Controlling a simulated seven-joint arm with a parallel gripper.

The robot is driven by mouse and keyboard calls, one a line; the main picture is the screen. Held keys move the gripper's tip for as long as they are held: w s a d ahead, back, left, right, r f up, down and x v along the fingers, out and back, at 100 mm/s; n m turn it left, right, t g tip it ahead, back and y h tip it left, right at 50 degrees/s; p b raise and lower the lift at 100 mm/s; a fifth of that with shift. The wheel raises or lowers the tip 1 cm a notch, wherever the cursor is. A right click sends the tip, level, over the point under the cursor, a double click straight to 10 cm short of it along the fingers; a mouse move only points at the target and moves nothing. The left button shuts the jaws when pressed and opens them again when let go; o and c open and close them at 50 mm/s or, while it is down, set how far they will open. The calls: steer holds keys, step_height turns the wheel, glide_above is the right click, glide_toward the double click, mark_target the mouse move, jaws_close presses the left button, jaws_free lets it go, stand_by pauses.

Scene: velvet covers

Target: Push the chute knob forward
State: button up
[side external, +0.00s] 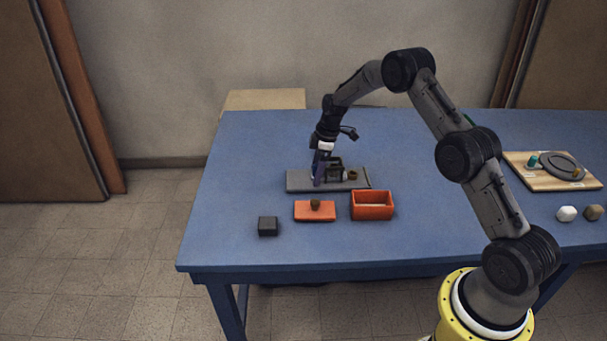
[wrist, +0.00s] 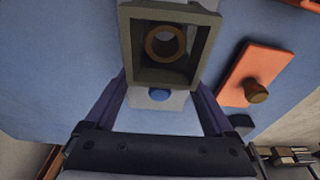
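A grey base plate (side external: 296,181) lies on the blue table and carries a dark, frame-like chute (side external: 337,168). My gripper (side external: 318,182) points down at the plate's left part, close beside the chute. In the wrist view, a grey-olive rectangular frame (wrist: 128,50) with a brown ring (wrist: 166,43) inside it fills the top middle. A round blue knob (wrist: 160,97) shows just below that frame, between my two purple fingers. The fingers stand apart, and their tips are partly hidden by the frame. I cannot tell whether either finger touches the knob or frame.
An orange lid (side external: 303,212) with a brown knob (side external: 315,204) and an open orange box (side external: 372,212) lie in front of the plate. A black cube (side external: 267,226) is left of them. A wooden board (side external: 535,181) with a grey disc (side external: 558,166) is far right. The table's left side is clear.

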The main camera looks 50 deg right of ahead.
steer(key=shift+o, duration=0.5)
steer(key=shift+r, duration=3.5)
